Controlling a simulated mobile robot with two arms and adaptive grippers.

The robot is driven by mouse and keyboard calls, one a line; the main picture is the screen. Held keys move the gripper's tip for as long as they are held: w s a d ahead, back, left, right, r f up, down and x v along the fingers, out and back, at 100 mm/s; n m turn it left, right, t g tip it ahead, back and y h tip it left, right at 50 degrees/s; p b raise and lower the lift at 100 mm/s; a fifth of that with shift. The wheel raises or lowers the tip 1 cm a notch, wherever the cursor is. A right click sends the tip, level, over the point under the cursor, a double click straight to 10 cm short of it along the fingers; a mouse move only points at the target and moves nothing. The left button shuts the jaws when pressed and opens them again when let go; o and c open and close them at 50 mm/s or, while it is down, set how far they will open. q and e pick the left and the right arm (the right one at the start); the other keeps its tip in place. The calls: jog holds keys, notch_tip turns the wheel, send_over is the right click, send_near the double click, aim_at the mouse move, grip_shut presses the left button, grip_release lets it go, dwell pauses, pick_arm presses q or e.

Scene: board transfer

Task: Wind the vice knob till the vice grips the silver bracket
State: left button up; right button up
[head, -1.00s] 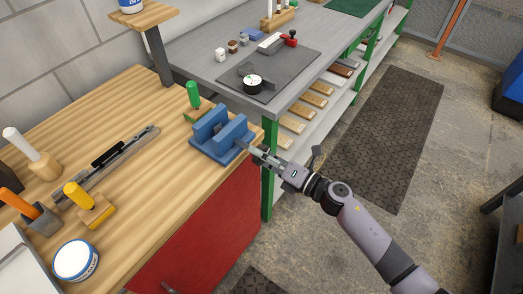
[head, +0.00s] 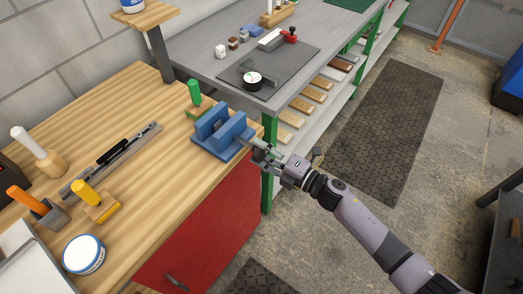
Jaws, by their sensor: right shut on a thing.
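The blue vice (head: 212,143) sits at the right edge of the wooden bench, its two upright jaws standing apart with a gap between them. My right gripper (head: 257,148) is at the vice's right end, just off the bench edge. It is shut on the vice knob, which its fingers mostly hide. I cannot make out the silver bracket; anything in the gap between the jaws is too small and shaded to tell. My left gripper is not in view.
A green-handled tool (head: 194,93) stands close behind the vice. The wooden bench (head: 150,185) holds a steel rule with a black tool, yellow, orange and white handled tools, and a round tin (head: 83,254). A grey table (head: 195,62) stands behind.

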jog(key=o, duration=1.2)
jog(key=v, duration=1.2)
jog(key=shift+f, duration=0.1)
